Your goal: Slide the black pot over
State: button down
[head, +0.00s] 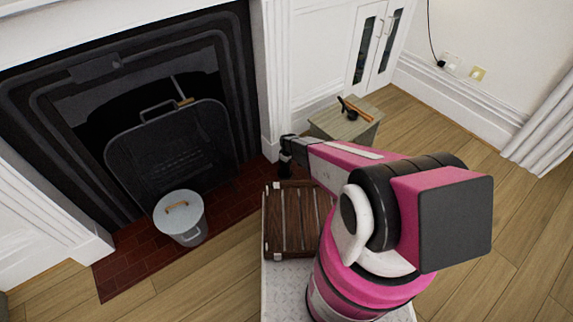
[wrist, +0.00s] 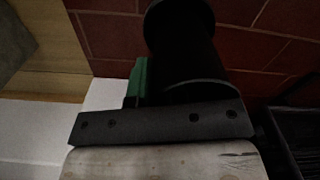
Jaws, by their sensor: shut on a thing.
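In the wrist view the black pot (wrist: 182,45) is a dark, round, upright-looking body close in front of my gripper, with dark red tiles around it. A green strip (wrist: 139,78), which looks like part of a finger, lies against its left side. The other finger is hidden or lost in the dark. In the head view my gripper (head: 288,143) is at the end of the outstretched pink arm, over the right end of the red tiled hearth. It is shut on the black pot, which shows there only as a small dark shape (head: 285,164).
A small wooden stand (head: 345,127) with a black item and a wooden-handled one stands to the right. A lidded grey bucket (head: 181,220) and a black fire screen (head: 170,150) are on the left. Hearth tiles between are bare.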

jog(key=c, duration=1.1)
grip_release()
notch_tip(320, 180, up, 11)
jog(key=shift+f, duration=0.1)
